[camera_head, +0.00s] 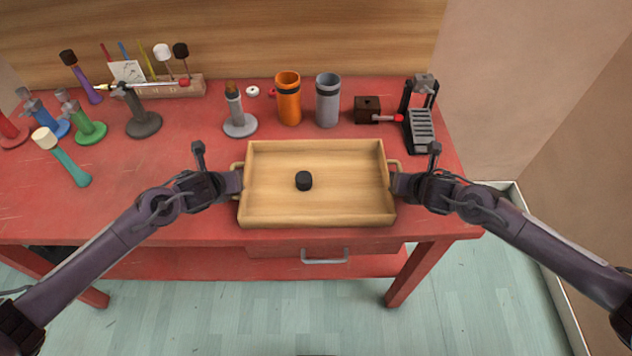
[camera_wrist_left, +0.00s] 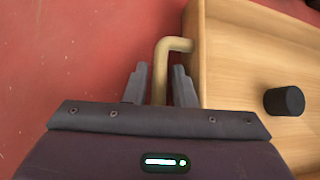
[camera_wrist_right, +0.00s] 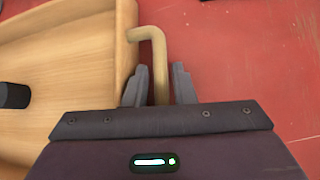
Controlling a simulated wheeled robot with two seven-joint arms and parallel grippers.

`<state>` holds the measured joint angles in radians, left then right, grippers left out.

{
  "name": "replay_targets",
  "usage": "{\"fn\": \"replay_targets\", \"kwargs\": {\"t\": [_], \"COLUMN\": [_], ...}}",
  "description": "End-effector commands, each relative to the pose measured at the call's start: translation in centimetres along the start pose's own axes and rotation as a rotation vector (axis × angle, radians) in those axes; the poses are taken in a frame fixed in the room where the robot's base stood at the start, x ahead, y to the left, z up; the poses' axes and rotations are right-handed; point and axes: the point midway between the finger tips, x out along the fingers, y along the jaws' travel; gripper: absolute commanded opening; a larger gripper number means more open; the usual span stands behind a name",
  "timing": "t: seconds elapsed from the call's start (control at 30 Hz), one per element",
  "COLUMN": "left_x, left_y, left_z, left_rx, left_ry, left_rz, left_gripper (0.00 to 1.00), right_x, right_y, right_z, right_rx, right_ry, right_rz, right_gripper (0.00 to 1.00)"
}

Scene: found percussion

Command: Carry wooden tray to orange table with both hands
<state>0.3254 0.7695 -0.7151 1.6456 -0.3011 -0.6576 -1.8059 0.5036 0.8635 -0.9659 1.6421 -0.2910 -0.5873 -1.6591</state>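The wooden tray (camera_head: 315,211) rests on the red table (camera_head: 120,205) near its front edge, with a small black cylinder (camera_head: 304,181) inside it. My left gripper (camera_wrist_left: 160,80) is open, its fingers on either side of the tray's left handle (camera_wrist_left: 172,46), with gaps showing. My right gripper (camera_wrist_right: 160,80) is open around the right handle (camera_wrist_right: 150,34) in the same way. The lower part of each handle is hidden between the fingers and the gripper body. No orange table is in view.
Behind the tray stand an orange cup (camera_head: 288,105), a grey cup (camera_head: 327,106), a brown block (camera_head: 367,112) and a dark rack (camera_head: 421,132). Mallets and stands fill the left rear. A drawer handle (camera_head: 325,258) projects from the table front. Pale floor lies in front.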

Motion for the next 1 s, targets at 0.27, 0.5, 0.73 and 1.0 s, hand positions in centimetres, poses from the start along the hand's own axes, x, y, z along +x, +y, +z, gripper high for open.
{"fn": "replay_targets", "kwargs": {"t": [0.27, 0.5, 0.73, 1.0], "left_x": [0.19, 0.17, 0.17, -0.04], "left_y": [0.01, 0.01, 0.01, -0.06], "left_z": [-0.02, -0.04, -0.05, 0.24], "left_rx": [0.000, 0.000, 0.000, 0.000], "left_ry": [0.000, 0.000, 0.001, -0.001], "left_rz": [0.000, 0.000, 0.000, -0.001], "left_gripper": [0.23, 0.00, 0.00, 0.00], "right_x": [0.18, 0.17, 0.16, -0.04], "right_y": [-0.02, -0.02, -0.02, 0.06], "right_z": [0.00, -0.02, -0.03, 0.27], "right_rx": [-0.001, 0.000, 0.000, 0.000], "right_ry": [0.000, 0.000, 0.000, -0.002], "right_rz": [0.000, -0.001, -0.001, 0.000], "right_gripper": [0.23, 0.00, 0.00, 0.00]}}
